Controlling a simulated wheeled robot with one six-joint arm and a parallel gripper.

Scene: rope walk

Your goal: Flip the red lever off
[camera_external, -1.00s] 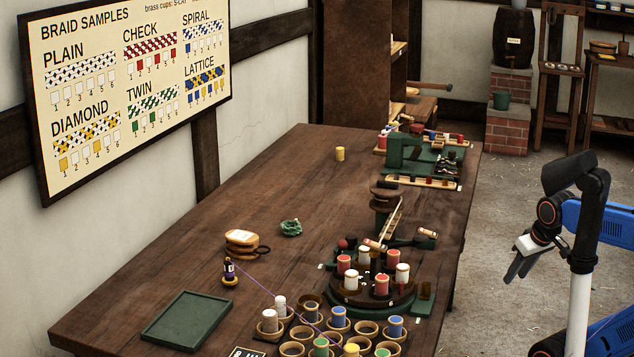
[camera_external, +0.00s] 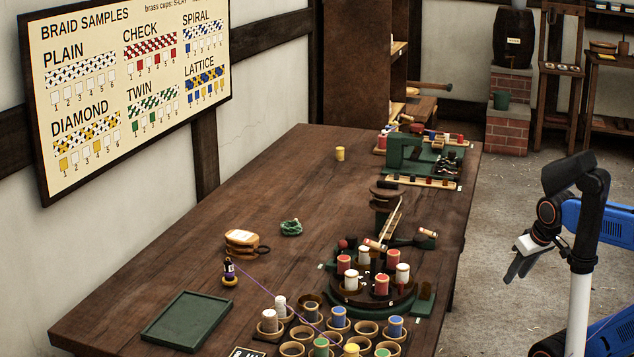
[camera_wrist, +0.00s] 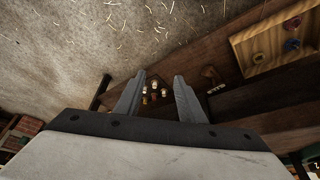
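I cannot make out a red lever for sure in either view. A small red knob (camera_wrist: 262,57) sits on a pale wooden board (camera_wrist: 250,36) at the upper right of the wrist view; I cannot tell whether it is a lever. A round stand (camera_external: 345,296) with red and white spools is on the near right part of the table in the external view. My gripper (camera_external: 519,268) is off the table's right side, above the floor, pointing down and left. In the wrist view its two fingers (camera_wrist: 158,82) are apart, with nothing held between them.
The long wooden table (camera_external: 275,185) carries a green tray (camera_external: 188,320), several spool cups (camera_external: 292,349) and a green machine (camera_external: 405,150) at the far end. Its middle left is mostly clear. A brick stand (camera_external: 507,130) with a barrel is at the back; open floor (camera_external: 490,215) lies between.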

